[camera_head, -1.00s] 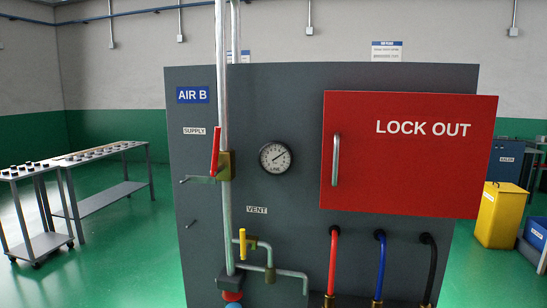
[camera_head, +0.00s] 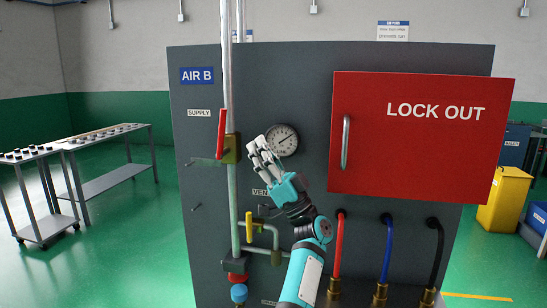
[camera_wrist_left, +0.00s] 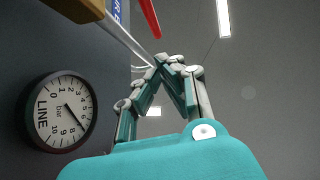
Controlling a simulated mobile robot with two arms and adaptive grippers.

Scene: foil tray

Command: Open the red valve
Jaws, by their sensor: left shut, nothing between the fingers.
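The red valve handle (camera_head: 222,133) stands upright on a brass valve body (camera_head: 231,150) on the vertical pipe, beside the SUPPLY label. The handle also shows at the top of the left wrist view (camera_wrist_left: 150,18), with the brass body (camera_wrist_left: 83,8) to its left. My left gripper (camera_head: 261,149) is raised in front of the panel, just right of the valve and apart from the handle. Its fingers are shut and empty; the tips also meet in the left wrist view (camera_wrist_left: 170,62). My right gripper is in neither view.
A pressure gauge (camera_head: 283,139) sits behind and right of my gripper. A red LOCK OUT box (camera_head: 420,150) juts out at the right. Below are a yellow valve handle (camera_head: 249,228) and red, blue and black hoses. A grey table (camera_head: 110,135) stands at the left.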

